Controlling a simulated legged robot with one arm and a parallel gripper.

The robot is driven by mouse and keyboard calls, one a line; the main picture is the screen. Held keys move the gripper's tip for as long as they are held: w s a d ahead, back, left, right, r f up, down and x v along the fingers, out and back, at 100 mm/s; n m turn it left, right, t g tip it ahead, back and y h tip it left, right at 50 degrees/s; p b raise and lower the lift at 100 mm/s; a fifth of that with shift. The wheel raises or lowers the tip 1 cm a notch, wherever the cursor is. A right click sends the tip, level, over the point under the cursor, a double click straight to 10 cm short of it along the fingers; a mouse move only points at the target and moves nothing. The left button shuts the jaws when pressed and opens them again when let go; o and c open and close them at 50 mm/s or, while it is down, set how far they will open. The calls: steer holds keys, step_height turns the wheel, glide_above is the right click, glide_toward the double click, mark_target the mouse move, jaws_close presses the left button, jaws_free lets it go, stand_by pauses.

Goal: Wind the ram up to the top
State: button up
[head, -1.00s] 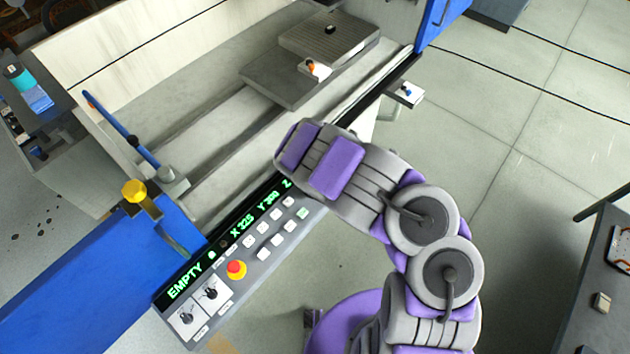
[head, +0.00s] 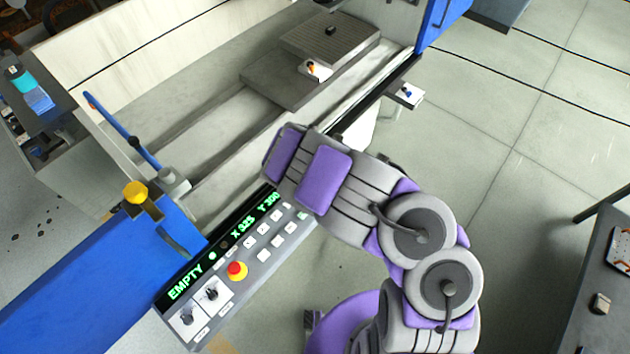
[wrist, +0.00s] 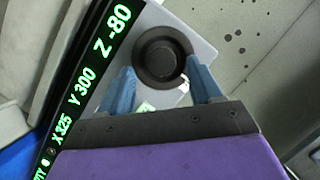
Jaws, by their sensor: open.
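A dark round knob (wrist: 160,57) sits on the light end of the control panel (head: 250,285) in the wrist view. My gripper (wrist: 160,72) is open, with its two blue fingers on either side of the knob's lower part. I cannot tell whether they touch it. The green display (wrist: 87,85) beside it reads X 325, Y 300, Z -80. In the head view the display also reads EMPTY, and my arm hides my gripper, the knob and the Z reading. I cannot make out the ram in either view.
A red and yellow stop button (head: 237,270), white keys and two dark switches are on the panel. Behind it is the machine tank with a grey slotted block (head: 330,45). A blue cover (head: 110,270) lies left. A dark table (head: 600,300) stands at right.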

steer(key=p+v, duration=0.1)
steer(key=v, duration=1.3)
steer(key=shift+p, duration=0.3)
